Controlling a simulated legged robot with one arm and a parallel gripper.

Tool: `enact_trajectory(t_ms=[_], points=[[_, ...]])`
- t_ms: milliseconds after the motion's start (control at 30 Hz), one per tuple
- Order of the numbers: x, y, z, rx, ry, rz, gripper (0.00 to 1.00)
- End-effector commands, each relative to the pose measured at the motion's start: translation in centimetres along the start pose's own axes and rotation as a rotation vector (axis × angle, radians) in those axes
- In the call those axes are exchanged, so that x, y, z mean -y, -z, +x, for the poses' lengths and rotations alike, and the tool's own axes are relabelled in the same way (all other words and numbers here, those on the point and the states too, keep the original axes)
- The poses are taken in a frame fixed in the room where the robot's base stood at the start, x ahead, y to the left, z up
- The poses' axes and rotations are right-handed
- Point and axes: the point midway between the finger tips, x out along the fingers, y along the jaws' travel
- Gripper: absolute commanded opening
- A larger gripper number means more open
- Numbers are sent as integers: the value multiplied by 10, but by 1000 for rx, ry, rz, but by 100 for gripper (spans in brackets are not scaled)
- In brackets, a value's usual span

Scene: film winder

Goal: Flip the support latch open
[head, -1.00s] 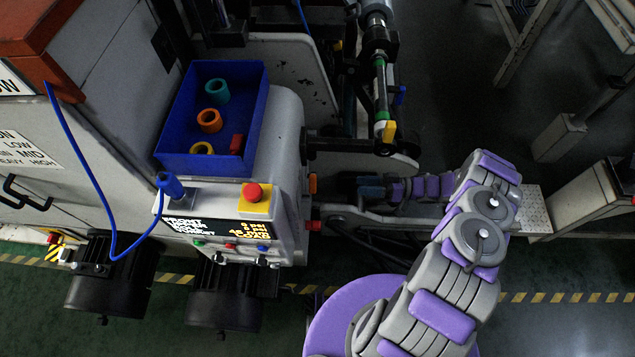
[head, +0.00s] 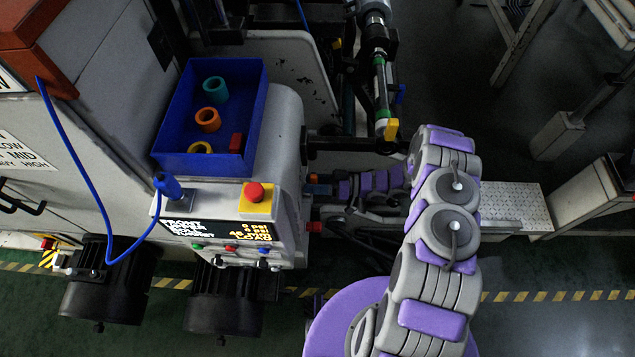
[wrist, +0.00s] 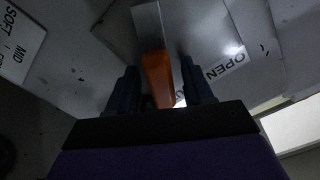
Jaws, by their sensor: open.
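The support latch (wrist: 157,78) appears in the wrist view as an orange handle on a pale metal strip. My gripper (wrist: 159,66) is open, with one dark blue finger on each side of the orange handle and a visible gap on both sides. In the head view, my gripper (head: 319,188) is low beside the right side of the machine's control box, partly hidden. A small orange patch (head: 315,178) shows there, probably the latch handle.
A sign reading OPEN (wrist: 225,63) lies right of the handle in the wrist view. A blue bin (head: 170,130) with coloured rings sits on the machine above a control panel (head: 222,228). A black bar and roller (head: 381,85) stand above my forearm.

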Motion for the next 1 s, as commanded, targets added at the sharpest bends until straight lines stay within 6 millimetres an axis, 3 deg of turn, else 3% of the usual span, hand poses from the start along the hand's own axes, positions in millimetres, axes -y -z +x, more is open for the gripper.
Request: enact_trajectory(t_ms=[167,700,1000], points=[[0,1,-3,-6,6,0,52],[0,2,-7,-9,6,0,0],[-1,2,-7,-9,5,0,0]])
